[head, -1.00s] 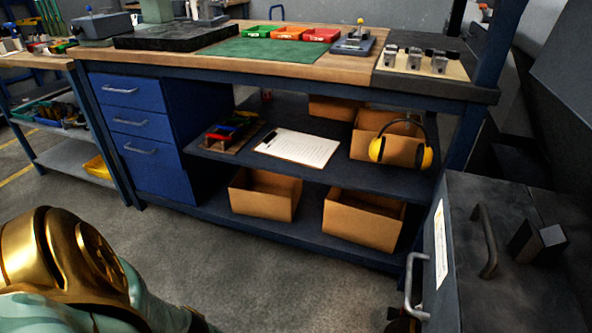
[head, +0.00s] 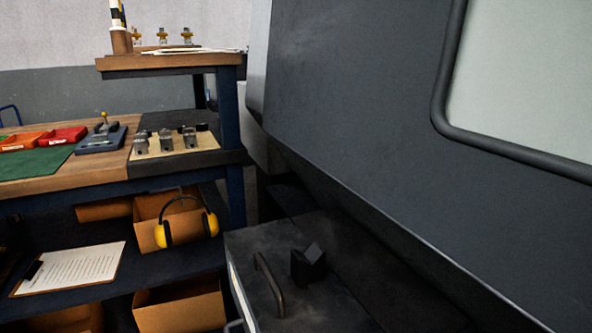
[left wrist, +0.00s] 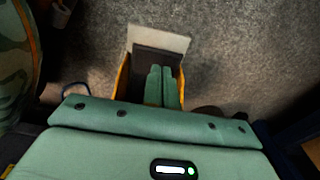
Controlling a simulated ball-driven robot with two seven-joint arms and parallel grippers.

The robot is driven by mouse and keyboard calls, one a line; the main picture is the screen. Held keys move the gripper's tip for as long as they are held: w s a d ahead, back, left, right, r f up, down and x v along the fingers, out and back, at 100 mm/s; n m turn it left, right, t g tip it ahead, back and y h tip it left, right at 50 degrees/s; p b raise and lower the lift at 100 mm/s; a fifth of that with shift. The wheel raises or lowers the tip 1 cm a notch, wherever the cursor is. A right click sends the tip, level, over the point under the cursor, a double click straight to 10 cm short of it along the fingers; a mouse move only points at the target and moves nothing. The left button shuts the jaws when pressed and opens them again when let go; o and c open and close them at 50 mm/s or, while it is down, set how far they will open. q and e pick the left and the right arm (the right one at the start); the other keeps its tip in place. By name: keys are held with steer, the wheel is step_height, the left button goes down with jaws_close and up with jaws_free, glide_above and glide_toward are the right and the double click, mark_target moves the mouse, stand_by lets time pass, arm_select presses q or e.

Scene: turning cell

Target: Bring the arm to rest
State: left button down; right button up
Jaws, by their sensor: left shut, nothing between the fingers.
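My left gripper (left wrist: 160,86) shows in the left wrist view, its two green fingers side by side and closed with nothing between them. It points down over grey speckled floor, and no object touches the fingertips that I can make out. Around the fingers shows a dark shape with yellow-orange sides and a pale grey end; I cannot tell what it is. Neither of my arms shows in the head view now. My right gripper is in neither view.
A dark machine (head: 360,110) with a window fills the right of the head view. Below it is a dark cabinet top (head: 325,300) with a handle (head: 269,284). Left stands a workbench (head: 110,180); yellow earmuffs (head: 163,235), a clipboard (head: 70,268) and cardboard boxes sit beneath.

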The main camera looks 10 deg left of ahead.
arm_select(q)
steer(key=d+r+n+t, duration=0.1)
steer(key=d+r+t, duration=0.1)
steer(key=d+r, duration=0.3)
steer(key=s+a+r+n+g+y, duration=0.15)
steer(key=s+a, duration=0.25)
steer(key=s, duration=0.8)
steer(key=s+a+r+n+g+y, duration=0.1)
steer(key=s+a+n+g, duration=0.2)
steer(key=s, duration=1)
steer(key=s+d+r+n+t+h+p, duration=0.1)
steer(key=s+r+p, duration=0.9)
steer(key=p, duration=1.3)
step_height(320, 180, up, 3)
steer(key=shift+d+f+n+t+h, duration=0.15)
steer(key=shift+d+n+t+h, duration=0.15)
steer(key=shift+n+t+h, duration=0.35)
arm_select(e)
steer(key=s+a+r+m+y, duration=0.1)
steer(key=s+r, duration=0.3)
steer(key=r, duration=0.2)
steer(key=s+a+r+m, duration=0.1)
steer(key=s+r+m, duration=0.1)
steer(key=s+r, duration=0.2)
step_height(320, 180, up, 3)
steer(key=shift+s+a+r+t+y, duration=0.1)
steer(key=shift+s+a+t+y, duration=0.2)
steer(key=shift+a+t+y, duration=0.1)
arm_select(q)
steer(key=shift+w, duration=0.1)
